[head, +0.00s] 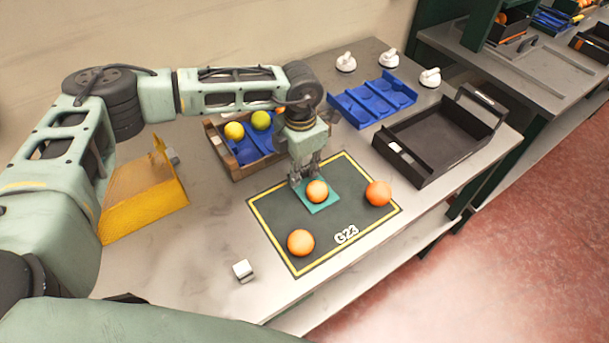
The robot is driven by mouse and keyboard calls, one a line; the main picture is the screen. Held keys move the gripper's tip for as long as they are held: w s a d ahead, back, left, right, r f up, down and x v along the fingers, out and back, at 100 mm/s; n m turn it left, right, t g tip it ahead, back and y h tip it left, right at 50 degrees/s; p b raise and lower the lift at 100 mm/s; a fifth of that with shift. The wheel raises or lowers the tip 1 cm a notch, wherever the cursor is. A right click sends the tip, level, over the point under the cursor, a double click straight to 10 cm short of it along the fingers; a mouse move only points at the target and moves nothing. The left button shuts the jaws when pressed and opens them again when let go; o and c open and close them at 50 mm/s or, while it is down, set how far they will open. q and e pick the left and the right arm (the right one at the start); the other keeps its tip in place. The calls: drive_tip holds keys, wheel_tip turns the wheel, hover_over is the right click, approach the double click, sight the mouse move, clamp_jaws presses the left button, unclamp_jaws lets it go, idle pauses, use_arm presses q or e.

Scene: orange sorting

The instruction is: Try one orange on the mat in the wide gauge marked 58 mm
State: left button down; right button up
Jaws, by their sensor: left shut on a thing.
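My left gripper (304,178) points down over the mat and is shut on the far side of a flat teal gauge plate (328,205). An orange (317,191) shows at the middle of the plate, with plate visible around it. I cannot tell how far it passes through an opening, and no size mark is legible. The dark mat (284,215) has a yellow border and the label G23. Two more oranges lie on it, one at the right edge (378,193) and one at the near left (300,242). My right gripper is not in view.
A wooden crate (245,172) with a blue insert and yellow-green fruit stands behind. A blue tray (372,101), white knobbed pieces (346,62) and a black tray (436,139) are at the back and right. A yellow stand (147,198) and small white block (243,271) are left.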

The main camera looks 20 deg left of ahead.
use_arm(q)
drive_tip(key=shift+r+p, duration=1.8)
drive_tip(key=shift+r, duration=2)
